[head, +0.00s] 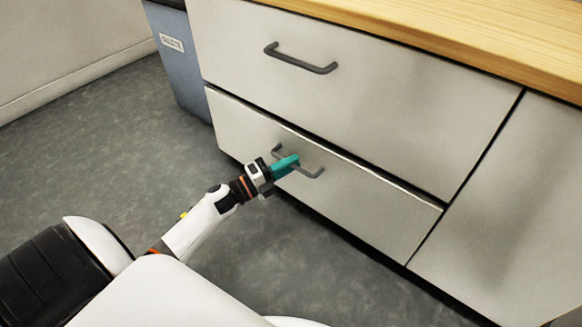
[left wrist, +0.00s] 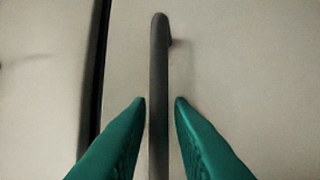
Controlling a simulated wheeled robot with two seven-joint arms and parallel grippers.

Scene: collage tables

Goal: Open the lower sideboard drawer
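The lower sideboard drawer (head: 365,205) has a pale grey front with a dark bar handle (head: 312,174). A dark seam and a thin pale strip run along its top edge; I cannot tell whether it is slightly out or flush. My left gripper (head: 294,160), with teal fingers, is at this handle. In the left wrist view the handle (left wrist: 159,75) runs between the two fingertips (left wrist: 160,101), with a small gap on each side, so the fingers are open around it. The fingers partly hide the handle in the head view. My right gripper is out of view.
The upper drawer (head: 370,105) looks shut, with its own dark handle (head: 300,62). A wooden top (head: 480,40) covers the sideboard. A blue-grey bin (head: 185,75) with a label stands at its left. The grey floor (head: 110,150) in front is clear.

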